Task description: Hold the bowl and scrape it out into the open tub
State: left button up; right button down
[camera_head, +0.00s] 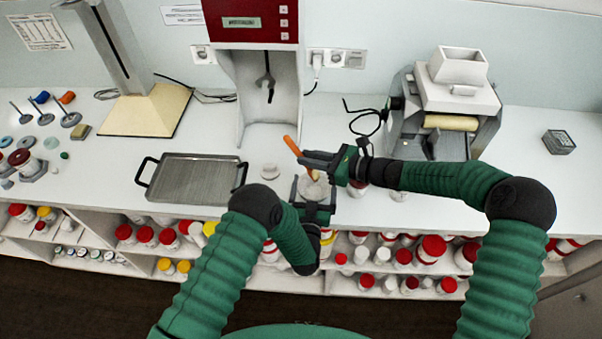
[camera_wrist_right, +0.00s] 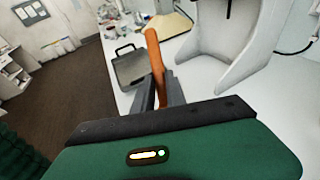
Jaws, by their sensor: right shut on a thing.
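A tool with an orange handle (camera_head: 292,146) is in my right gripper (camera_head: 316,162), which is shut on it. In the right wrist view the orange handle (camera_wrist_right: 154,55) stands up between the two dark fingers (camera_wrist_right: 162,92). The small greyish bowl (camera_head: 313,188) is below the right gripper, near the front edge of the counter. The tool's lower end is over or in the bowl; I cannot tell which. My left gripper (camera_head: 317,212) is at the bowl's near side, and its jaws are not clear. Small pale containers (camera_head: 397,195) stand right of the bowl; I cannot tell which is the open tub.
A metal tray with black handles (camera_head: 196,180) lies left of the bowl. A small white round item (camera_head: 270,172) is nearer. A red-topped machine (camera_head: 252,22) stands behind, a roller mill (camera_head: 455,95) right. Shelves with red-lidded jars (camera_head: 433,246) run below.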

pick_arm(q)
jog(key=o, duration=1.1)
pick_arm(e)
jog(key=shift+f+b, duration=0.85)
pick_arm(q)
jog(key=s, duration=1.2)
jog(key=shift+a+f, duration=0.1)
jog(key=shift+a, duration=0.15)
